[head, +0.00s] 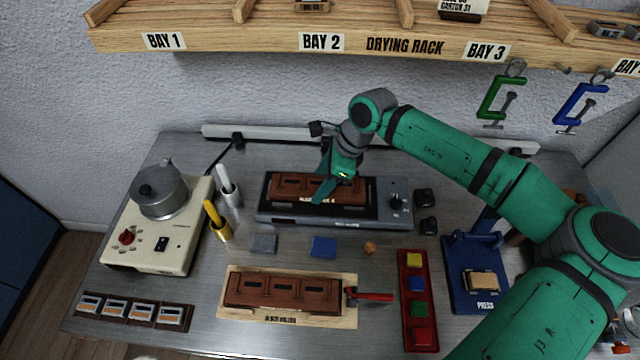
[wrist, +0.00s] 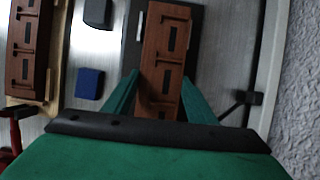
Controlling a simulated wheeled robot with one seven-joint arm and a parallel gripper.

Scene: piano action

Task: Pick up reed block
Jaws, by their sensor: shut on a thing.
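The reed block, a long brown wooden block with dark slots, lies along the flat top of a grey bench unit (head: 375,212) in the head view (head: 290,186). It also shows lengthwise between my fingers in the wrist view (wrist: 167,42). My gripper (head: 325,180) comes down across the block near its middle, and its green fingers sit on either side of it in the wrist view (wrist: 160,98). It is shut on the block. I cannot tell whether the block is clear of the unit. The fingers hide part of the block.
A similar brown block (head: 280,293) sits in a wooden holder (head: 235,314) with a red clamp at front. A hot plate with a pot (head: 160,190), tool cups (head: 220,228), a blue press (head: 465,262) and a red tray (head: 417,337) stand around. The drying rack (head: 270,38) hangs above.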

